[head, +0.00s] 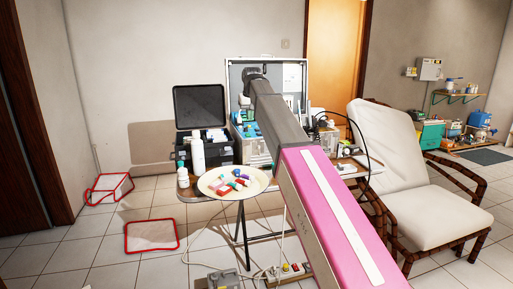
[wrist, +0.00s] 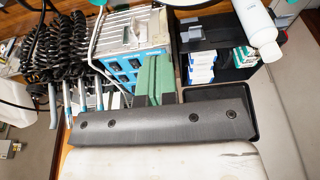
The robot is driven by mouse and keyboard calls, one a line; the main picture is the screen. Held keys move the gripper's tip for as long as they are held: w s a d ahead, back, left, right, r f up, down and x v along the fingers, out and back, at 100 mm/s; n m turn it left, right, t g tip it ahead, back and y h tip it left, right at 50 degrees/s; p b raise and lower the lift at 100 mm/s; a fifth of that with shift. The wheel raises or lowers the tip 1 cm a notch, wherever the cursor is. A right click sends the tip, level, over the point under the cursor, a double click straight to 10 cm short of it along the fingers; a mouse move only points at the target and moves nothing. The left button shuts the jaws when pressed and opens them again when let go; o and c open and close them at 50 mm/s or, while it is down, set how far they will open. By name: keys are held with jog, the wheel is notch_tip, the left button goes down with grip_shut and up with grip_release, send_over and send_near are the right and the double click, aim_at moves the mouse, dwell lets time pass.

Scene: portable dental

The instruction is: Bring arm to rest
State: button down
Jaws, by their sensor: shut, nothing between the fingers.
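My arm reaches forward from the lower right of the head view, its pink and grey links extending over the small table (head: 210,196). Its far end is in front of the open white dental unit case (head: 305,68); the fingers are not clearly visible there. In the wrist view my gripper (wrist: 156,60) shows as two green fingers side by side, shut and empty. They overlap the front of a blue and silver control box (wrist: 128,58) in the picture. I cannot tell whether they touch it.
Coiled black hoses and handpieces (wrist: 45,55) hang left of the box. An open black case (head: 199,108) and white bottle (head: 197,152) stand on the table, with a round plate (head: 208,190) of small coloured items.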

jog(key=s+d+f, duration=0.3)
jog(key=d+f, duration=0.1)
jog(key=f, duration=0.5)
jog(key=s+d+f+m+g, duration=0.1)
jog(key=s+d+f, duration=0.25)
jog(key=f, duration=0.55)
jog(key=s+d+f, duration=0.3)
jog(key=d+f, duration=0.1)
jog(key=f, duration=0.6)
jog(key=s+d+f+m+g, duration=0.1)
jog(key=s+d+f, duration=0.4)
jog(key=s+f, duration=0.5)
jog(key=s+d+f+m, duration=0.1)
jog(key=s+d+f, duration=0.4)
jog(key=s+f, duration=0.6)
jog(key=shift+d+g+h, duration=0.25)
jog(key=shift+g+h, duration=0.15)
jog(key=shift+w, duration=0.1)
